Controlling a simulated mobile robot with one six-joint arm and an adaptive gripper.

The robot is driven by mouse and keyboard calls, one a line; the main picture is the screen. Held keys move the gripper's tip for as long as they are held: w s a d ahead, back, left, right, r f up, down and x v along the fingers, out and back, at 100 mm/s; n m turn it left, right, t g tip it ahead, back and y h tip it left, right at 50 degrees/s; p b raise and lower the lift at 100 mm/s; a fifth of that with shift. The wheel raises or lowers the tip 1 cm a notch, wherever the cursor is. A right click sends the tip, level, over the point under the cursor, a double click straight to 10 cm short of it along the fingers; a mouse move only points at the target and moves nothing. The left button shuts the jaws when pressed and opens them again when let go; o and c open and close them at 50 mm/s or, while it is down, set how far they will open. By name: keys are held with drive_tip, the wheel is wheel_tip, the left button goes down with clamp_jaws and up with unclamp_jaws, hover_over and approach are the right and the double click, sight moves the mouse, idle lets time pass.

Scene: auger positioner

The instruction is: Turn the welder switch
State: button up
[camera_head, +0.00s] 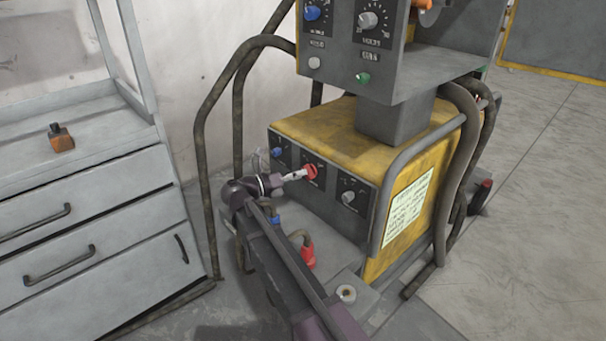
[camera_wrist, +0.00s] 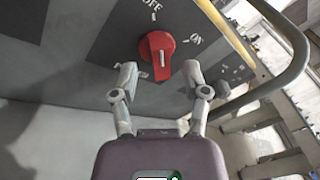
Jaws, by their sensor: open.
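The welder switch is a red rotary knob (camera_wrist: 157,52) on the welder's dark front panel. In the wrist view its light pointer line lies nearly vertical, and the labels "OFF" and "ON" stand above it and to its upper right. My gripper (camera_wrist: 160,75) is open, its two fingertips on either side of the knob's lower part. I cannot tell whether they touch it. In the head view my gripper (camera_head: 297,176) reaches the red knob (camera_head: 311,171) on the yellow welder (camera_head: 345,130) from the left, hiding a little of it.
A blue knob (camera_head: 278,152) and a grey dial (camera_head: 348,197) flank the switch. Cables and a grey tubular rail (camera_head: 398,175) surround the welder. A red cable plug (camera_head: 307,254) sits below the panel. A grey drawer cabinet (camera_head: 90,215) stands at left. Floor is clear at right.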

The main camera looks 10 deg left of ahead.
drive_tip(key=shift+x, duration=0.95)
clamp_jaws()
